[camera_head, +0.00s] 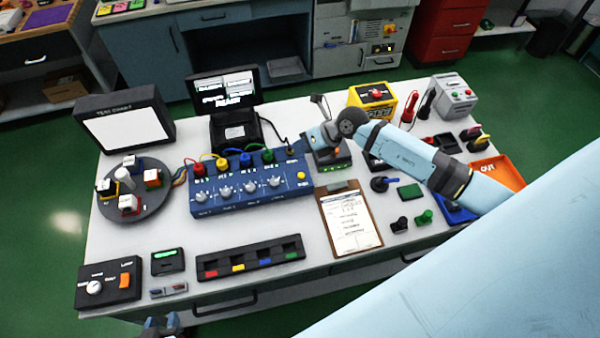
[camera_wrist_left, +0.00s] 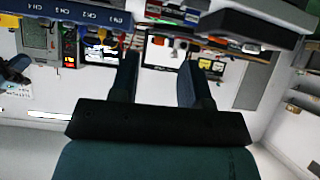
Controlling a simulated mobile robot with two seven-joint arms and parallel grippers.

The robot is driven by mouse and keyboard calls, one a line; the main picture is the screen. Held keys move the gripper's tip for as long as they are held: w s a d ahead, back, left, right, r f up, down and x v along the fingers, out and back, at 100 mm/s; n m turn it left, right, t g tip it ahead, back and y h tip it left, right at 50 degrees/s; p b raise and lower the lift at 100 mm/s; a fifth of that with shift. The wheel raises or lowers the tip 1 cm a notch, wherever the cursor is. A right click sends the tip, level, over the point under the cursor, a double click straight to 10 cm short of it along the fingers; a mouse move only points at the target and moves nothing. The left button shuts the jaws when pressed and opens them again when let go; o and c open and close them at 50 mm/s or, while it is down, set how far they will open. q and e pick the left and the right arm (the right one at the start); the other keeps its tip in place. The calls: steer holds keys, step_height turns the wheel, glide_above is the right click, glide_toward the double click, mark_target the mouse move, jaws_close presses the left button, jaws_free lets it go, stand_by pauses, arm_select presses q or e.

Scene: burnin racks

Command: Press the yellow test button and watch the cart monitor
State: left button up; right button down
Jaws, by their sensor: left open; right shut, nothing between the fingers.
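The yellow button (camera_head: 301,175) is on the right end of the blue test box (camera_head: 249,207), which has several knobs and coloured plugs along its top. A black monitor (camera_head: 223,89) with lit white text stands behind the box. My right gripper (camera_head: 306,139) is shut and empty, above the rear right corner of the box, behind the button and apart from it; its fingertips are hard to make out. My left gripper (camera_head: 163,326) is open and empty at the table's front edge. Its spread fingers show in the left wrist view (camera_wrist_left: 156,78).
A clipboard (camera_head: 349,220) lies right of the box. A dark strip with coloured slots (camera_head: 250,259) lies in front. A round tray of blocks (camera_head: 137,209) and a white-faced chart (camera_head: 124,125) are at left. An orange tray (camera_head: 497,172) is at right.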

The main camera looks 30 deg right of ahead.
steer(key=shift+f, duration=0.1)
steer(key=b, duration=0.5)
glide_above(302, 173)
step_height(302, 173, down, 7)
steer(key=shift+f, duration=0.15)
steer(key=shift+f+b, duration=0.5)
steer(key=shift+f, duration=0.15)
arm_select(q)
steer(key=shift+m, duration=0.3)
steer(key=f, duration=0.3)
steer(key=d+f, duration=0.1)
steer(key=shift+w+f, duration=0.25)
steer(key=shift+w, duration=0.05)
steer(key=shift+a, duration=0.1)
arm_select(e)
steer(key=shift+f, duration=0.1)
arm_select(q)
steer(key=shift+f, duration=0.15)
arm_select(e)
steer(key=shift+f, duration=0.35)
